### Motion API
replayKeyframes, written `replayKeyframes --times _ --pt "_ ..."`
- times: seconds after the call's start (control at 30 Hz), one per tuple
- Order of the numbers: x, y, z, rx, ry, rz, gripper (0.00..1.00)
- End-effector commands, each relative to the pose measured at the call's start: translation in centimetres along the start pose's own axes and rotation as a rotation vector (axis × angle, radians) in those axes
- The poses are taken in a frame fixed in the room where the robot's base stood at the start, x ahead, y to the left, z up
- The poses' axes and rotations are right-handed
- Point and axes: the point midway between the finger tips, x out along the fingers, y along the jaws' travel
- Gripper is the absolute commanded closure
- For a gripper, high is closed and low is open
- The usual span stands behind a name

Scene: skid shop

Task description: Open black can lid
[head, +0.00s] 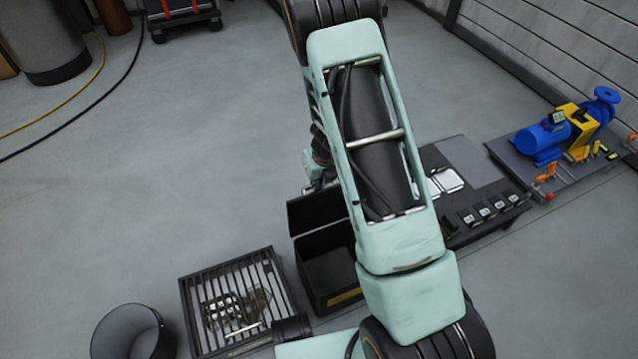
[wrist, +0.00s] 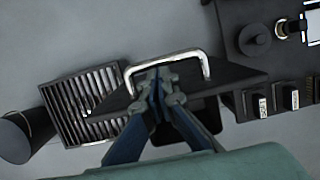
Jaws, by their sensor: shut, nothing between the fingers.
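The black can is a box-shaped bin (head: 331,275) on the floor, partly behind my arm in the head view. Its lid (head: 316,209) stands raised along the far side, and the dark inside shows. In the wrist view the lid (wrist: 222,74) is a dark plate with a silver bar handle (wrist: 190,54). My gripper (wrist: 158,80) is shut and empty, its fingertips close by the handle's left part. I cannot tell whether they touch the lid. In the head view my arm hides most of the gripper.
Left of the can are a slatted crate (head: 188,300) with metal parts and a round grey bin (head: 122,335). To the right are a black panel (head: 470,155) with several switches and a blue pump (head: 545,140) on a base.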

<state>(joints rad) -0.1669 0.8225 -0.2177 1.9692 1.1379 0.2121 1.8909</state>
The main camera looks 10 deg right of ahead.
Motion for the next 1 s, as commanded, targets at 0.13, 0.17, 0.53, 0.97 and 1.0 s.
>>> replayKeyframes --times 0.13,0.17,0.53,0.97,1.0 --pt "0.0 0.0 0.0 0.000 0.000 0.000 1.00" --pt "0.0 0.0 0.0 0.000 0.000 0.000 1.00" --pt "0.0 0.0 2.0 -0.001 0.001 0.000 1.00" --pt "2.1 0.0 5.5 -0.001 0.001 -0.001 1.00" --pt "2.2 0.1 5.6 -0.001 0.001 0.000 1.00"
